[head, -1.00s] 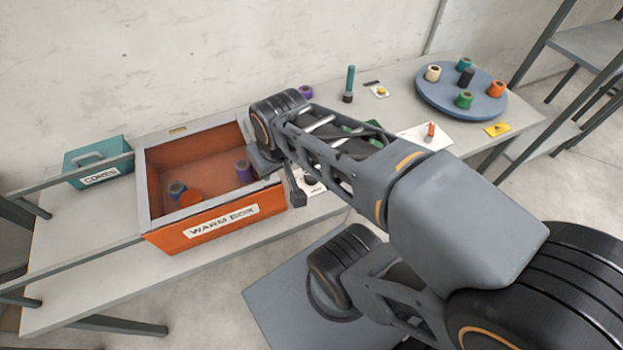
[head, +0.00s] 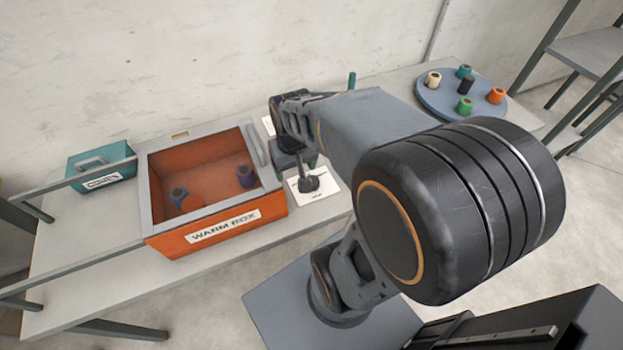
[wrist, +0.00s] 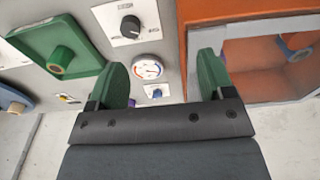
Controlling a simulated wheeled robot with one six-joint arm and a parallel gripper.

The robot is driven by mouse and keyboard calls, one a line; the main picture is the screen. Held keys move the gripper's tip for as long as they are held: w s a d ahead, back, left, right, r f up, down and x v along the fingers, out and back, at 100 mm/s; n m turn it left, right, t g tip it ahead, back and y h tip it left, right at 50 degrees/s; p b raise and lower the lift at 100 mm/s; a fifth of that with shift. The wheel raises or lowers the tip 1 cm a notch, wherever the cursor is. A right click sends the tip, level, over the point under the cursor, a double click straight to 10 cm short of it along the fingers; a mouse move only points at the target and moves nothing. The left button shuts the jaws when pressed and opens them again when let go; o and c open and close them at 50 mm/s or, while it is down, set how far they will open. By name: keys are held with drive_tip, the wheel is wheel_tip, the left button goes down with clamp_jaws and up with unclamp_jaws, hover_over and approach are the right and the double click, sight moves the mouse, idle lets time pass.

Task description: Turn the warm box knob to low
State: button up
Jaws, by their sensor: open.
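The knob lies beyond the fingertips, nearer the left finger, untouched.
A round gauge (wrist: 148,67) and a small blue knob (wrist: 157,92) are near the black knob. A green holder (wrist: 58,50) lies at left. Cores stand on the blue turntable (head: 435,98). A teal bin (head: 100,165) is left of the warm box.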

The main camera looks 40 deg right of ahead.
drive_tip(key=w+d+f+n+g, duration=0.1)
drive_tip(key=w+d+f+n, duration=0.2)
drive_tip(key=w+d+f, duration=0.5)
drive_tip(key=f, duration=0.4)
drive_tip(key=s+f, duration=0.1)
drive_tip(key=f, duration=0.3)
drive_tip(key=s+d+f, duration=0.1)
drive_tip(key=f, duration=0.3)
drive_tip(key=shift+d+f, duration=0.1)
drive_tip(key=shift+f, duration=0.15)
drive_tip(key=shift+c, duration=0.3)
drive_tip(key=c, duration=0.9)
drive_tip(key=shift+o, duration=0.2)
